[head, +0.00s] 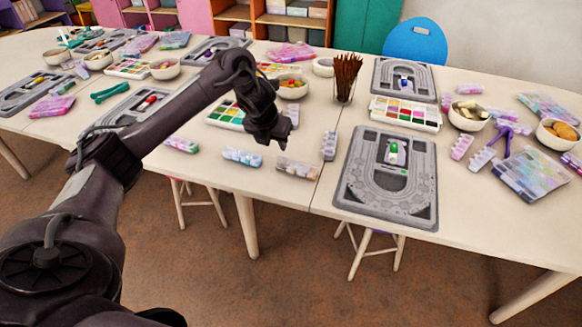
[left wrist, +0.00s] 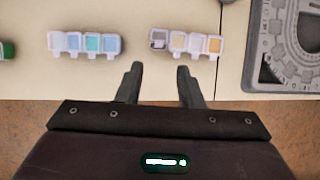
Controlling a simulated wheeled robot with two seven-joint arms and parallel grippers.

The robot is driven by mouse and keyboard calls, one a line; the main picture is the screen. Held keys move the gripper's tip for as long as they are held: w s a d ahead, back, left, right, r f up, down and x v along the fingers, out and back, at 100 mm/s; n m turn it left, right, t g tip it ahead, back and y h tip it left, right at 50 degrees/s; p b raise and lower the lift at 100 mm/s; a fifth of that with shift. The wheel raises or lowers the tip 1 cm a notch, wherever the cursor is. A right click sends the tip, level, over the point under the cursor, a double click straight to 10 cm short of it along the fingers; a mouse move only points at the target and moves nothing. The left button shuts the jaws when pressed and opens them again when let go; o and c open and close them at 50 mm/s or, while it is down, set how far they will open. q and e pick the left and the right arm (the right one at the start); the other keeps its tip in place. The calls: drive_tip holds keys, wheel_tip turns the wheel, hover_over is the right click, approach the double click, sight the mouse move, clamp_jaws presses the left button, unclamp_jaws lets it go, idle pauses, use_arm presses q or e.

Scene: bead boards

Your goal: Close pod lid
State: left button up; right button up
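A pod strip (head: 298,168) with pale and orange lids lies near the table's front edge, left of the grey bead board (head: 390,177). It also shows in the left wrist view (left wrist: 187,43); its leftmost pod looks grey and dark, perhaps with its lid up, but I cannot be sure. A second pod strip (head: 242,157) with pale blue lids lies to its left and also shows in the left wrist view (left wrist: 84,44). My left gripper (left wrist: 160,72) is open and empty, near the table's front edge, apart from both strips. It hangs from my arm in the head view (head: 267,138). My right gripper is not in view.
Another pod strip (head: 329,143) lies lengthwise beside the board. A paint-like bead tray (head: 405,113), a cup of brown sticks (head: 345,90) and bowls (head: 468,116) stand farther back. A stool (head: 375,250) is under the table. The front strip of tabletop is mostly bare.

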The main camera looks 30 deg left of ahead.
use_arm(q)
drive_tip(key=x, duration=0.6)
drive_tip(key=shift+a, duration=0.15)
drive_tip(key=shift+w+f, duration=0.1)
drive_tip(key=shift+f, duration=0.2)
drive_tip(key=shift+w+f, duration=0.2)
drive_tip(key=shift+f, duration=0.2)
drive_tip(key=c, duration=0.6)
clamp_jaws()
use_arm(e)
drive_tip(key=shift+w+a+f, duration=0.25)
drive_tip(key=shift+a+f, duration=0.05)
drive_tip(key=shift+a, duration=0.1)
